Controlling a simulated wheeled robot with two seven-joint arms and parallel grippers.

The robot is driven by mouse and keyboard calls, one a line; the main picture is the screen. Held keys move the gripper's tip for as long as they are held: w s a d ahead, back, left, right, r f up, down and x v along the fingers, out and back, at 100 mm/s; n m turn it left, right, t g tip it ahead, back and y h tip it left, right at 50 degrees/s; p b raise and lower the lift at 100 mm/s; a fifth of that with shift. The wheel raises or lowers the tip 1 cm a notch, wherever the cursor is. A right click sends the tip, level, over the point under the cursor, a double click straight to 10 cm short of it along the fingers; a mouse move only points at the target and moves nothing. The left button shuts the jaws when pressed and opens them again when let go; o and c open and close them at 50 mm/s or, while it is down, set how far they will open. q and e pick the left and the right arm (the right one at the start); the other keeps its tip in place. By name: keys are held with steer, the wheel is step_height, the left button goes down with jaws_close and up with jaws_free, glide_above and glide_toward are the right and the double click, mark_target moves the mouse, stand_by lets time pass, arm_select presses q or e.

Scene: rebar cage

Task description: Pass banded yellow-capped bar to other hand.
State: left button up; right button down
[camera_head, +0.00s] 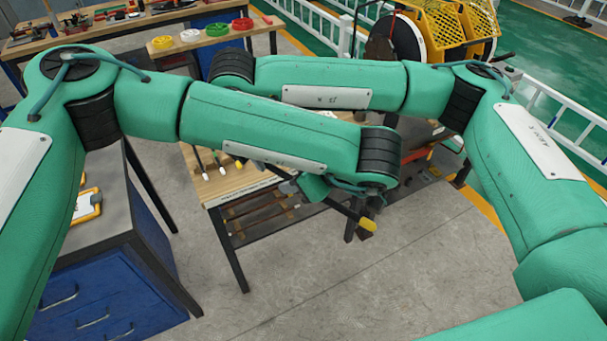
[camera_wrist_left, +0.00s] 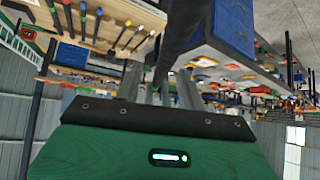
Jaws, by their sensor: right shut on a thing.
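The dark bar (camera_head: 345,210) with a yellow cap (camera_head: 368,225) slants down to the right below my left forearm in the head view. My right gripper (camera_head: 288,184) is shut on this bar and is mostly covered by my left arm; its fingers are hard to make out. My left gripper (camera_wrist_left: 160,92) shows in its wrist view with its two fingers apart. A dark bar (camera_wrist_left: 185,30) runs from the top edge to between those fingers in the picture; I cannot tell whether they touch it. The bar's bands are not clear.
A wooden table (camera_head: 205,188) with several capped bars stands beneath my arms. A blue drawer cabinet (camera_head: 110,300) is at the left. My forearms cross closely.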

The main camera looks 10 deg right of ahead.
arm_select(q)
jaws_close()
steer(key=shift+r, duration=0.1)
arm_select(e)
steer(key=c, duration=1.3)
jaws_free()
steer(key=shift+c, duration=0.2)
steer(key=shift+r, duration=0.1)
